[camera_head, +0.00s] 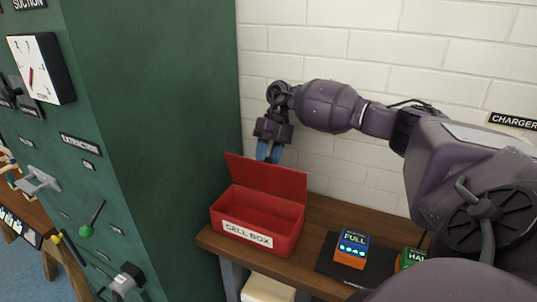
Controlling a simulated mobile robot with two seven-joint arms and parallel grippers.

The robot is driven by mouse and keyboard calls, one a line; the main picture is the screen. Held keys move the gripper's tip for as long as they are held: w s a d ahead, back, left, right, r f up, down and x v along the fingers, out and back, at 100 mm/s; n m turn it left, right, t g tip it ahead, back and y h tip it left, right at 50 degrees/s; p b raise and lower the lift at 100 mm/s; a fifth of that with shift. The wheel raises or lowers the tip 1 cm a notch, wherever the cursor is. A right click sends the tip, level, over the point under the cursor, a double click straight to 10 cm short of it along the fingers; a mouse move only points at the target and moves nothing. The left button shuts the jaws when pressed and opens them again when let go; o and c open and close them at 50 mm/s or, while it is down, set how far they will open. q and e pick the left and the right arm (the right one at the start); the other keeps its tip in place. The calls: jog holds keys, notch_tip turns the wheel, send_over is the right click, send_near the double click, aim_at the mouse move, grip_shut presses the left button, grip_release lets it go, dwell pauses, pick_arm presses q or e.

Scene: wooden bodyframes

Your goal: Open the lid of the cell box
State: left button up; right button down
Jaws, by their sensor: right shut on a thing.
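The red cell box (262,233), labelled "CELL BOX", stands on the wooden bench. Its red lid (265,178) is raised at the back and stands nearly upright, so the box is open at the top. The part of the inside that shows looks empty. My right gripper (268,154) points down at the top edge of the lid, with its blue fingertips shut on it. The fingertip contact is small and partly hidden behind the lid. My left gripper is not in view.
A blue and orange cell marked "FULL" (351,248) sits on a dark pad (326,264) right of the box. A tall green panel (160,130) stands close on the left; a white brick wall (350,60) is behind.

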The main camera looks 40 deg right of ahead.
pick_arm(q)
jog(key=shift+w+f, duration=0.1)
pick_arm(e)
jog(key=shift+s+d+f, duration=0.1)
jog(key=shift+s+f, duration=0.05)
jog(key=shift+f, duration=0.4)
jog(key=shift+s+d+f, duration=0.1)
jog(key=shift+s+f, duration=0.05)
jog(key=shift+f, duration=0.4)
jog(key=c, duration=1)
grip_release()
jog(key=shift+c, duration=0.2)
jog(key=shift+o, duration=1.3)
jog(key=shift+d, duration=0.1)
jog(key=shift+w+f, duration=0.1)
jog(key=shift+w, duration=0.05)
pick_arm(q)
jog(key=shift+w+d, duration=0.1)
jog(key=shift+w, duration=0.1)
pick_arm(e)
jog(key=shift+w, duration=0.1)
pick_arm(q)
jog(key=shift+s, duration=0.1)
